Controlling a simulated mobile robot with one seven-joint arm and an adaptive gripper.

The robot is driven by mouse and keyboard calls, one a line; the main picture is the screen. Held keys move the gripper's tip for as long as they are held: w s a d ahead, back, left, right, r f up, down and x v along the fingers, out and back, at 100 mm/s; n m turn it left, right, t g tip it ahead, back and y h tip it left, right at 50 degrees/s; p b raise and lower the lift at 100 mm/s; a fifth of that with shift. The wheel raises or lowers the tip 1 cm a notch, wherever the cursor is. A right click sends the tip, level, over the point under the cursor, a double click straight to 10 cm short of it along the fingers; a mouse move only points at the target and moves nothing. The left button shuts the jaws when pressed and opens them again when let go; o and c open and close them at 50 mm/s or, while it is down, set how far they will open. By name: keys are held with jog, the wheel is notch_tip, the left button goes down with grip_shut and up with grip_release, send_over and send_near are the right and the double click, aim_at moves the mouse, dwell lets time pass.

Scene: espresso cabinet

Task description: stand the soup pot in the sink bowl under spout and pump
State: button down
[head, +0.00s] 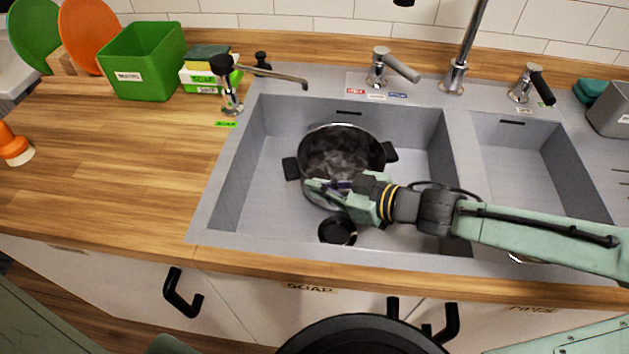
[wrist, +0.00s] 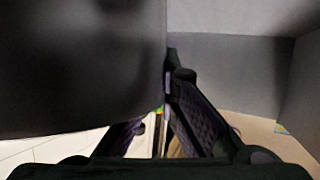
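The soup pot (head: 340,150), dark with a pale rim and black side handles, stands in the larger left sink bowl (head: 270,205), upright as far as I can tell. My gripper (head: 325,190) is at its near rim, coming from the right. In the wrist view the pot's dark wall (wrist: 80,70) fills the upper left and hides part of one finger. Both finger pads (wrist: 165,120) show, but whether they press on the pot is unclear. The tap spout (head: 465,50) rises behind the sink. The pump (head: 230,85) stands at the sink's left rear corner, its nozzle reaching right.
A round black drain piece (head: 337,230) lies in front of the pot. A smaller sink bowl (head: 525,155) is on the right. Tap levers (head: 385,68) stand along the back. A green bin (head: 142,62) and sponges (head: 208,70) are behind left. The left worktop (head: 110,160) is mostly clear.

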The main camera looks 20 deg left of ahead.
dwell(0.3)
jog(key=c, duration=2.3)
grip_release()
jog(key=shift+f, duration=0.15)
jog(key=o, duration=0.5)
jog(key=shift+r, duration=0.25)
jog(key=shift+d, duration=0.1)
